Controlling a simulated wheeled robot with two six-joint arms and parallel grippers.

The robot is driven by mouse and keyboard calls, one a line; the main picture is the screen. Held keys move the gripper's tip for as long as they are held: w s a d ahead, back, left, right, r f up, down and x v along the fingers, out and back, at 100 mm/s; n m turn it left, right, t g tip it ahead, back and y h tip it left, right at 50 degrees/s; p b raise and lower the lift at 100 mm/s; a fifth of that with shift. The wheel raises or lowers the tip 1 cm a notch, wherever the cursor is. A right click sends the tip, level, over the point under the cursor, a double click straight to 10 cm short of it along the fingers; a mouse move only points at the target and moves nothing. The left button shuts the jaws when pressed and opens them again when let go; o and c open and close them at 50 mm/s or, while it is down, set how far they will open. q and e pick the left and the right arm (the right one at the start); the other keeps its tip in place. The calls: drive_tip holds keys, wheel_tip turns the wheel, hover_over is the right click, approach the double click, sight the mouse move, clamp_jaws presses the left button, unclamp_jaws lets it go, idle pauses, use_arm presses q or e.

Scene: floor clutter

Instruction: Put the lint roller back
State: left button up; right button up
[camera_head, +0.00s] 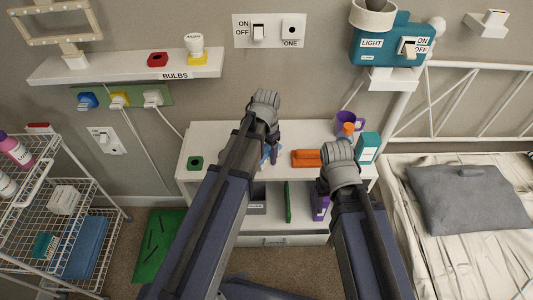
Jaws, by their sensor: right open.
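I cannot pick out the lint roller with certainty. A small blue thing (276,153) on the white cabinet top (225,140) is partly hidden behind my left arm. An orange block-like thing (306,158) lies on the same top, between my two arms. My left gripper (264,98) is over the back edge of the cabinet, close to the wall; its fingertips do not show clearly. My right gripper (339,152) is open over the right part of the cabinet top, just right of the orange thing. I see nothing held in it.
A purple mug (347,118) and a teal box (368,146) stand close to my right gripper. A green item (195,163) lies at the cabinet's left. A wire cart (60,210) stands left, a bed (465,240) right. A wall shelf (120,67) hangs upper left.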

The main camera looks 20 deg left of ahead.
use_arm(q)
drive_tip(key=o, duration=0.3)
drive_tip(key=shift+r, duration=0.1)
wheel_tip(320, 180, up, 12)
drive_tip(key=p, duration=1.2)
drive_tip(key=shift+r, duration=0.15)
drive_tip(key=s+d+n+y, duration=0.1)
drive_tip(key=s+d+n, duration=0.1)
drive_tip(key=s+d, duration=0.8)
drive_tip(key=s, duration=0.4)
drive_tip(key=shift+s+d, duration=0.15)
drive_tip(key=shift+d, duration=0.1)
